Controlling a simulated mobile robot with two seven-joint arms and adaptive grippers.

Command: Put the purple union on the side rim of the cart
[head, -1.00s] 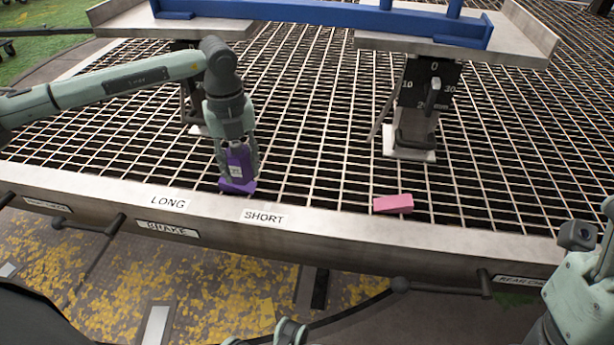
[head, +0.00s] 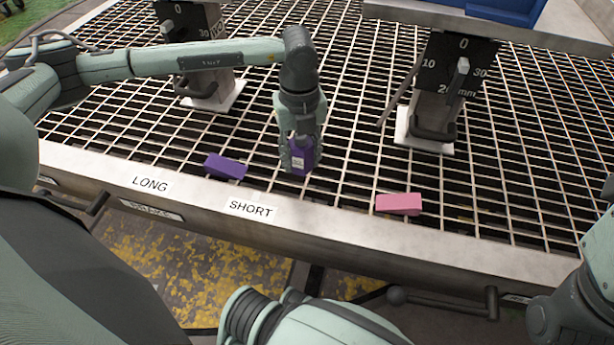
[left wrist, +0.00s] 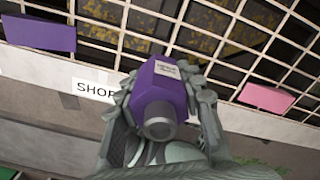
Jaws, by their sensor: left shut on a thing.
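The purple union (head: 302,157), a purple body with a white label and a grey round end, is held in my left gripper (head: 298,165). In the left wrist view the union (left wrist: 160,95) sits between the fingers of the gripper (left wrist: 160,115), its grey end toward the camera. The union is over the grating, a little behind the front rim. The cart's steel side rim (head: 330,235) runs along the front, with LONG and SHORT labels. My right gripper is not in view; only part of my right arm shows at the right edge.
A purple block (head: 226,167) lies on the grating behind the LONG and SHORT labels; a pink block (head: 398,204) lies to the right. A post with a scale (head: 440,90) stands behind the pink block. The rim between SHORT and the right arm looks clear.

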